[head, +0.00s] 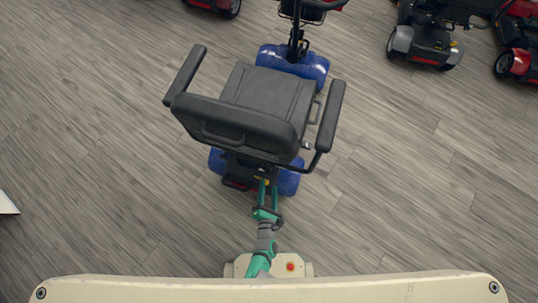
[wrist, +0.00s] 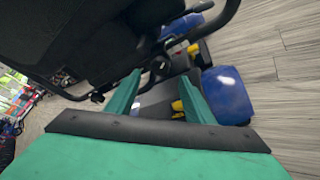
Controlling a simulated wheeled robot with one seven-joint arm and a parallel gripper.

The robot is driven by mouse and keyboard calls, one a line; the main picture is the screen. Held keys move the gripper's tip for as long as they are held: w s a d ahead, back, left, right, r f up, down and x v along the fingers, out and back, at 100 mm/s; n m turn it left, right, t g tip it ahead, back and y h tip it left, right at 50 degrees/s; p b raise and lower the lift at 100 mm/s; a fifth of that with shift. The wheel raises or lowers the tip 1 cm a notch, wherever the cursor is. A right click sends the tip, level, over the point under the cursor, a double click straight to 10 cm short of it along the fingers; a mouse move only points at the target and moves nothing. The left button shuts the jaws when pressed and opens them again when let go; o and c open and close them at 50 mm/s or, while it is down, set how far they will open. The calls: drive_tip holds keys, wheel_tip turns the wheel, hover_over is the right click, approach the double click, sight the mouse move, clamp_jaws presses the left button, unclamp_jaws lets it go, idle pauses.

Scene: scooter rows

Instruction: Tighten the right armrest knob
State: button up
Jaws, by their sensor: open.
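In the head view a blue scooter (head: 310,62) stands seen from behind and above, with a black seat (head: 268,92), a backrest (head: 232,122) and a right armrest (head: 330,115). The armrest's bracket curves in under the backrest. My gripper (wrist: 160,74) has its two green fingers apart, with nothing held between them. It is low behind the seat, near the scooter's rear. In the wrist view a small dark round part (wrist: 160,66) lies beyond the fingertips, and another dark knob-like end (wrist: 97,97) is left of them. I cannot tell which is the right armrest knob.
The wrist view shows the seat's dark underside (wrist: 75,40) close above left, a curved black tube (wrist: 205,35) above right, and a blue rear cover (wrist: 228,95) at right. Other scooters (head: 425,40) stand at the far right. Grey wood floor lies open on both sides.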

sight(269, 173)
drive_tip(key=shift+x, duration=3.15)
drive_tip(key=c, duration=1)
